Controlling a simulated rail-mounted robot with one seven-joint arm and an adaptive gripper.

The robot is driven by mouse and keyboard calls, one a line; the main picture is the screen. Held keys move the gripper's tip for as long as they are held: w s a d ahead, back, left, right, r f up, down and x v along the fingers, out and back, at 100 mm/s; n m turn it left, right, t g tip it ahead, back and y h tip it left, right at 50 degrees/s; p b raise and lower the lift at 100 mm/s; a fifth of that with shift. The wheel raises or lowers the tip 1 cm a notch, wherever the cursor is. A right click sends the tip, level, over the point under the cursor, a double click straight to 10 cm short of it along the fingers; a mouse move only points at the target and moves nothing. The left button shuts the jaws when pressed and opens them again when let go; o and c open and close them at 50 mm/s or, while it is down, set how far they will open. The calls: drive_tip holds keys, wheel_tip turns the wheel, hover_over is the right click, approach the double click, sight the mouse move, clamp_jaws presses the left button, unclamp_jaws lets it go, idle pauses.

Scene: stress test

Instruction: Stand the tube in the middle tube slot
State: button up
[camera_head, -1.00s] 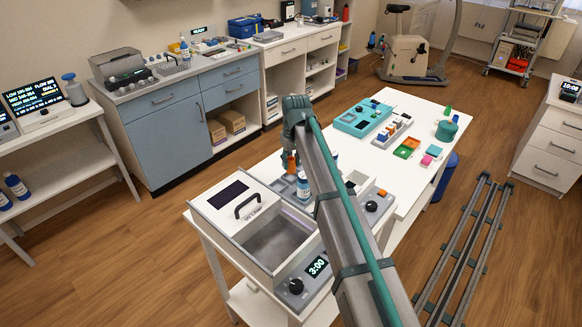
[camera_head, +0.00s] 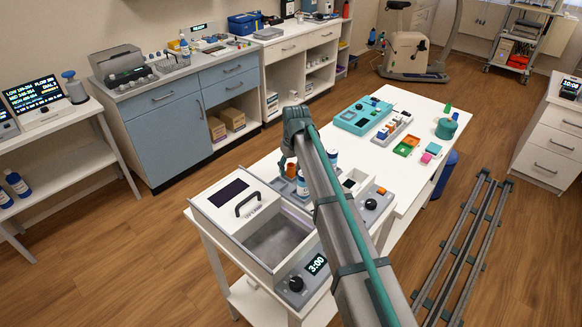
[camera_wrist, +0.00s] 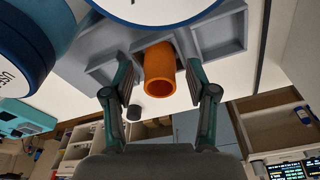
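The orange tube (camera_wrist: 160,78) is a short hollow cylinder with its open end toward the wrist camera. It stands between the two fingers of my gripper (camera_wrist: 160,98). A gap shows on each side of the tube, so my gripper is open around it. The tube's far end is at the grey slotted tray (camera_wrist: 222,35), among its dividers; which slot it is in, I cannot tell. In the head view my gripper (camera_head: 289,168) is low over the tray, with a little of the orange tube showing there.
A white-and-blue bottle (camera_head: 302,186) stands close to my gripper, and another (camera_head: 332,158) stands behind. A control box (camera_head: 372,204) is to the right. The table's middle is partly clear.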

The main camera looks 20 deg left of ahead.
wheel_tip(320, 180, up, 12)
drive_tip(key=s+d+b, duration=0.1)
drive_tip(key=b, duration=0.1)
drive_tip(key=shift+s+d, duration=0.15)
idle(0.5)
drive_tip(key=shift+r, duration=0.1)
